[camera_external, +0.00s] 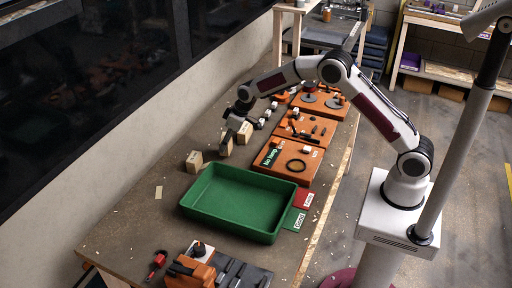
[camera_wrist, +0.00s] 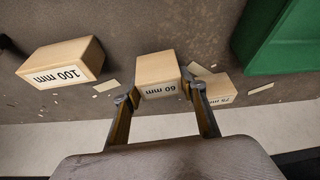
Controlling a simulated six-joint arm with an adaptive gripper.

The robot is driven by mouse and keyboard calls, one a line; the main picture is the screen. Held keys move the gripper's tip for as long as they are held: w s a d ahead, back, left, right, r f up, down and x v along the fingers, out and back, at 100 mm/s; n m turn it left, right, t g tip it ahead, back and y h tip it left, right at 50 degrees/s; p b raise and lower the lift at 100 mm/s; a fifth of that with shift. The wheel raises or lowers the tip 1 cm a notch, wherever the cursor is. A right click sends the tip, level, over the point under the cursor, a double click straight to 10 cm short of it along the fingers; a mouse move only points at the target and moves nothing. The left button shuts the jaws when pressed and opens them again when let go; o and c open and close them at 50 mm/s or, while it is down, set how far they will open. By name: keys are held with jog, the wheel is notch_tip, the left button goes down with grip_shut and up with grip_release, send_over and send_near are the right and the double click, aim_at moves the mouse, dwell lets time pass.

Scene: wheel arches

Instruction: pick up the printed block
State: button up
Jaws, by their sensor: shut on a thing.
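Three pale wooden blocks with printed labels show in the wrist view. The block marked 60 mm (camera_wrist: 158,69) sits between the fingertips of my gripper (camera_wrist: 159,95), which is shut on it. The block marked 100 mm (camera_wrist: 66,60) is to the left, apart from the fingers. A block whose label looks like 75 mm (camera_wrist: 218,88) is to the right, partly behind the right finger. In the external view my gripper (camera_external: 229,134) reaches down at the back left of the table, and a block (camera_external: 194,161) stands nearer the tray. Whether the held block is clear of the table I cannot tell.
A green tray (camera_external: 192,200) stands just in front of the blocks; its edge also shows in the wrist view (camera_wrist: 272,50). Orange fixture boards (camera_external: 287,160) line the table's right side. Tools and parts (camera_external: 215,270) lie at the front. Small pale scraps lie near the blocks.

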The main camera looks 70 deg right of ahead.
jog(key=shift+r, duration=3.95)
jog(key=s+a+r+n+y, duration=0.15)
jog(key=s+a, duration=0.25)
jog(key=a, duration=0.5)
jog(key=s+a+r+n+h, duration=0.1)
jog(key=s+a+r+n, duration=0.15)
jog(key=a, duration=0.65)
jog(key=s+a+f+m, duration=0.1)
jog(key=s+a+f, duration=0.2)
jog(key=s+a, duration=0.3)
jog(key=s, duration=0.5)
jog(key=shift+s+m, duration=0.2)
jog(key=shift+m, duration=0.1)
jog(key=shift+y, duration=0.25)
